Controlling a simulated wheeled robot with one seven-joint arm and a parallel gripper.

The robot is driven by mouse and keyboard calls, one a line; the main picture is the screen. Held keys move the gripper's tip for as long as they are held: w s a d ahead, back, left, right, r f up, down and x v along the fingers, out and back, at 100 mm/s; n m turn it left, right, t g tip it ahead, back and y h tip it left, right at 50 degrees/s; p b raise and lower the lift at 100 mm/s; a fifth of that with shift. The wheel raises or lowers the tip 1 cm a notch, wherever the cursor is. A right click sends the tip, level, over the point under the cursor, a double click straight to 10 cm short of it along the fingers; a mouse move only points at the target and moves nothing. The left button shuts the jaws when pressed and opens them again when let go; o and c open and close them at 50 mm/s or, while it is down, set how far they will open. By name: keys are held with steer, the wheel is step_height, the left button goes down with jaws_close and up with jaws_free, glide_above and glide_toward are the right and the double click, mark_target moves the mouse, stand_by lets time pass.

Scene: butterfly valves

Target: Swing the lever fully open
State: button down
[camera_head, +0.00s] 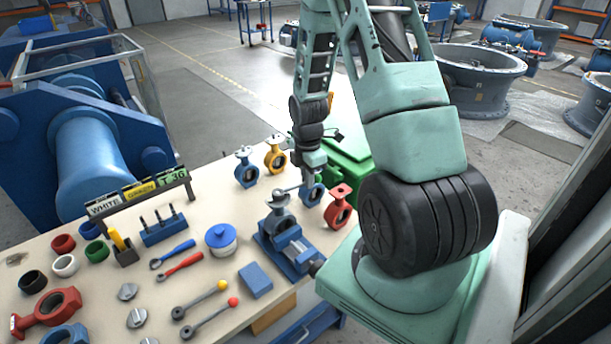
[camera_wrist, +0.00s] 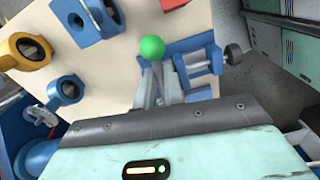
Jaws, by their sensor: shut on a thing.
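A blue valve (camera_head: 279,214) stands clamped in a blue vise (camera_head: 290,248) near the right end of the bench. A grey lever (camera_head: 290,190) reaches from the valve's top toward my gripper (camera_head: 307,182). In the wrist view the lever's green knob (camera_wrist: 152,48) shows just beyond the fingertips of my gripper (camera_wrist: 155,82). The fingers are shut on the lever below the knob. The vise (camera_wrist: 195,66) lies right of the fingers there. The valve body and the lever's pivot are hidden in the wrist view, so I cannot tell the lever's exact angle.
A red valve (camera_head: 340,207) and another blue valve (camera_head: 313,194) stand close behind the vise. A yellow valve (camera_head: 275,155) stands farther back.

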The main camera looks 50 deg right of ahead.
steer(key=s+a+m, duration=0.5)
steer(key=a+m, duration=0.8)
steer(key=m, duration=0.6)
steer(key=shift+p, duration=0.45)
stand_by(2.1)
steer(key=shift+s+d, duration=0.1)
steer(key=c, duration=1.4)
jaws_free()
steer(key=shift+r, duration=0.1)
step_height(320, 180, up, 7)
steer(key=p, duration=0.6)
